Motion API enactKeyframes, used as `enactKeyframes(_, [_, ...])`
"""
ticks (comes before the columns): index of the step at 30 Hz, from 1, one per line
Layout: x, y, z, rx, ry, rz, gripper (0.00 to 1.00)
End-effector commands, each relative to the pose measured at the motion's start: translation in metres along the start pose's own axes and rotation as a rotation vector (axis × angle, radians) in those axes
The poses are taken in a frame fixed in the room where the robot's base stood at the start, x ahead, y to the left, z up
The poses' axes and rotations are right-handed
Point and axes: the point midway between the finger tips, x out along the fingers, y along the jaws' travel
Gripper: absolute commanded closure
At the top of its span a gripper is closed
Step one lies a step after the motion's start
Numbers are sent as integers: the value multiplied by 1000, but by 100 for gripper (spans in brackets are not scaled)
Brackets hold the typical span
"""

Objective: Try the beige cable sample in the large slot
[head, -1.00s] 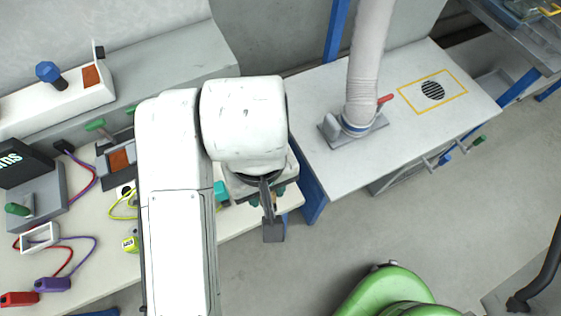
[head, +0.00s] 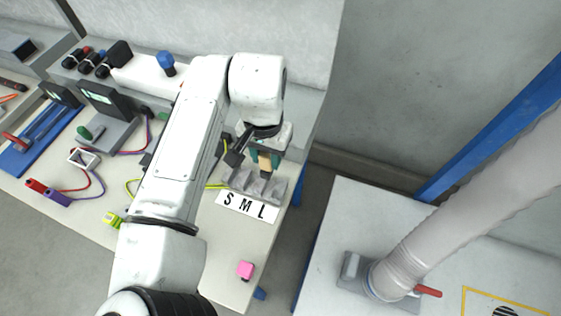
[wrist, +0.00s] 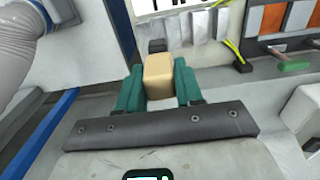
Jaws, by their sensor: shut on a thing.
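My gripper (head: 266,160) has teal fingers and is shut on the beige cable sample (head: 265,163), a blocky piece. In the wrist view the sample (wrist: 158,70) sits between both fingers (wrist: 160,88), with a small dark piece beyond it. The grey slotted holder (head: 235,181) stands on the bench behind a white label (head: 247,206) reading S, M, L. The sample appears over the back of the holder, toward its right half near the L side. I cannot tell whether its lower end is inside a slot. The holder also shows in the wrist view (wrist: 195,30).
A pink block (head: 246,270) lies on the bench near its front right corner. Yellow-green cable (head: 215,187) runs left of the holder. Devices and coloured cables fill the bench's left part. A white table with a grey hose (head: 460,215) stands to the right, past a gap.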

Motion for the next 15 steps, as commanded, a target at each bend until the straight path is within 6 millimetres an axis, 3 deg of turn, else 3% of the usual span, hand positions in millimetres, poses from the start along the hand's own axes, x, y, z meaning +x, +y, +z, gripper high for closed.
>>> enactKeyframes(15, [2, 1, 0, 0, 1, 2, 94])
